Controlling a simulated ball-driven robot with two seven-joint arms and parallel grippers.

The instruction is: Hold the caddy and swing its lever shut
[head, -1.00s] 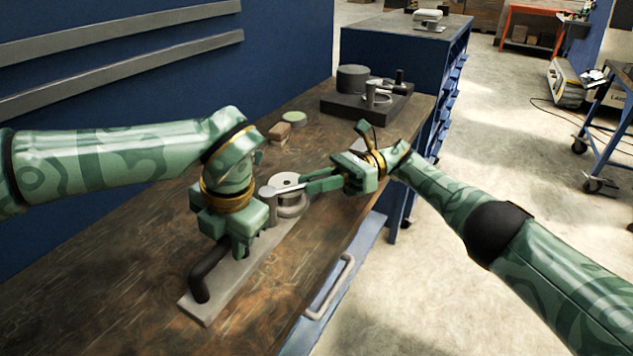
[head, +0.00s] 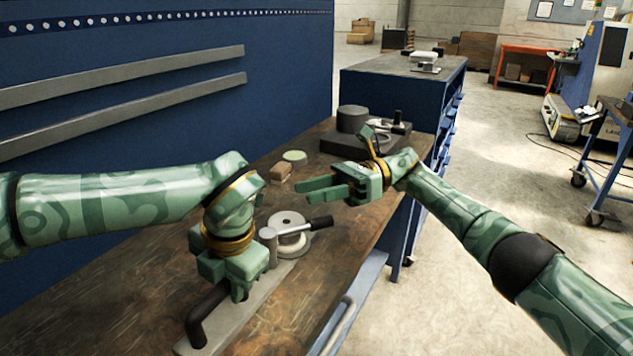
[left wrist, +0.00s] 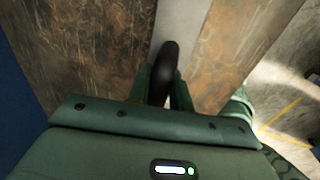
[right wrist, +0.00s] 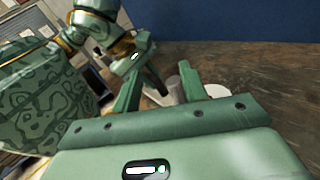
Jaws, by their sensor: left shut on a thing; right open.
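The caddy is a long grey base plate (head: 258,306) on the wooden bench, with a black handle (head: 204,316) at its near end. At its far end are a pale round disc (head: 288,221) and a short grey post (head: 268,238). The lever (head: 319,223) runs from the post across the disc's near side, its black grip pointing right. My left gripper (head: 238,294) is shut on the handle, which also shows between its fingers in the left wrist view (left wrist: 167,62). My right gripper (head: 317,190) is open and empty, above and beyond the lever, apart from it.
A small brown block (head: 275,172) and a green-topped round piece (head: 294,156) lie behind the caddy. A dark tray (head: 340,144) with grey parts stands at the bench's far end. The blue wall borders the left. The bench's right edge is near the lever grip.

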